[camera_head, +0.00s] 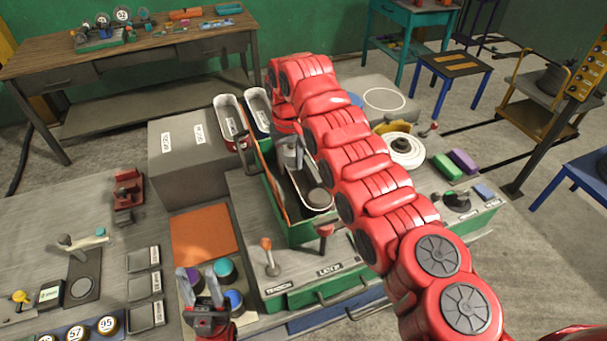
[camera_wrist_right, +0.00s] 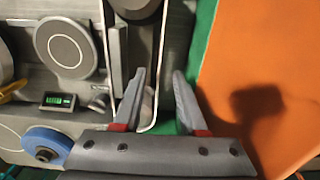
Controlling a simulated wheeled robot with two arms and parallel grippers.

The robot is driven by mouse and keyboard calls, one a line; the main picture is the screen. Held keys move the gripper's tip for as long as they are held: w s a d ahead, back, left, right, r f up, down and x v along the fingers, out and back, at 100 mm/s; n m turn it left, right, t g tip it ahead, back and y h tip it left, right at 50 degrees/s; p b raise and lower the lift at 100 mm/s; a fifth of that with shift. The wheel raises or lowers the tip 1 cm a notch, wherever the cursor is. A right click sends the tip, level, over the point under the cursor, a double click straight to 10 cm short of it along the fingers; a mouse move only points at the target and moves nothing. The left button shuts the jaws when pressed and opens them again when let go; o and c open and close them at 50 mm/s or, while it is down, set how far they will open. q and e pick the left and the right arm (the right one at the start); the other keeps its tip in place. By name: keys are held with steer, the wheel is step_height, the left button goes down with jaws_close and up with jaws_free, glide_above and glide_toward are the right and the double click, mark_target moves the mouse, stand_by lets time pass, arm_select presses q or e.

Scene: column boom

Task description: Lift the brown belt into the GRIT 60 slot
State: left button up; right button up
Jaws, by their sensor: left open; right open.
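A belt loop (camera_head: 318,208) with a pale edge sits around rollers in the green machine (camera_head: 303,232); its outer colour is hard to tell. My right gripper (camera_head: 292,156) reaches down into the machine, partly hidden by my own arm. In the right wrist view its open fingers (camera_wrist_right: 160,78) stand either side of one pale strand of the belt (camera_wrist_right: 158,62). Two more belt loops, one reddish-brown (camera_head: 231,122) and one dark blue (camera_head: 259,112), stand by the grey box (camera_head: 188,167). The box's two labels are unreadable. My left gripper (camera_head: 198,276) is open and empty at the lower left.
An orange panel (camera_wrist_right: 248,60) lies close beside the right gripper's fingers. A lever with an orange knob (camera_head: 267,246) and a red knob (camera_head: 325,232) stand at the machine's front. A blue disc (camera_wrist_right: 45,145) shows in the wrist view. Coloured round pots (camera_head: 225,270) stand by my left gripper.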

mark_target(290, 175)
steer(key=shift+w+f+p, duration=0.1)
steer(key=shift+f+p, duration=0.25)
step_height(290, 175, down, 4)
steer(key=p, duration=0.3)
steer(key=shift+f, duration=0.4)
steer(key=shift+w, duration=0.1)
jaws_close()
